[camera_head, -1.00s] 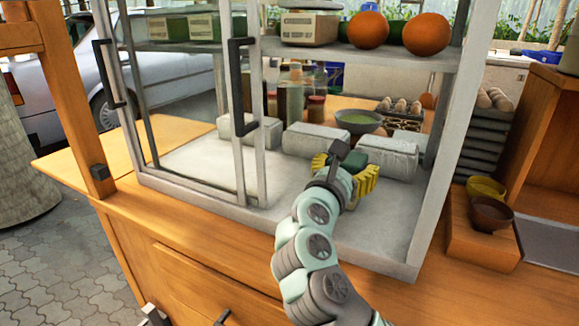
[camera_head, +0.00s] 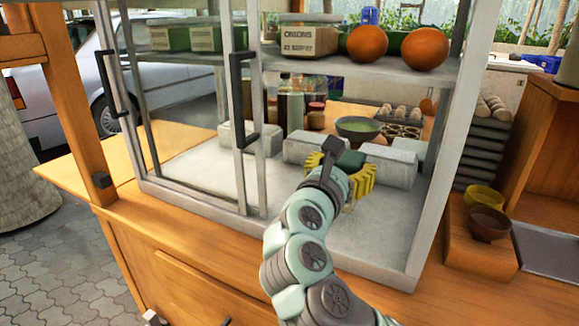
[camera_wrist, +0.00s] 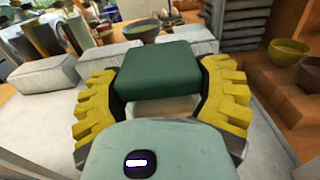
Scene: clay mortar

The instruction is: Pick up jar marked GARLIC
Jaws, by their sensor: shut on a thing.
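My gripper (camera_head: 343,172), with yellow ridged fingers, is inside the glass-and-metal cabinet, above its pale floor. In the wrist view my gripper (camera_wrist: 163,100) is shut on a dark green, square-topped jar (camera_wrist: 158,70), with a finger on each side. The top of this jar (camera_head: 351,160) also shows in the head view behind my wrist. Its sides are mostly hidden, and no GARLIC marking can be read on it.
Pale blocks (camera_head: 310,148) lie just behind my gripper, with a green bowl (camera_head: 358,128) beyond. The upper shelf (camera_head: 330,68) holds oranges (camera_head: 425,50) and labelled boxes (camera_head: 309,43). A cabinet post (camera_head: 452,150) stands to the right. Sliding door frames (camera_head: 238,160) are left.

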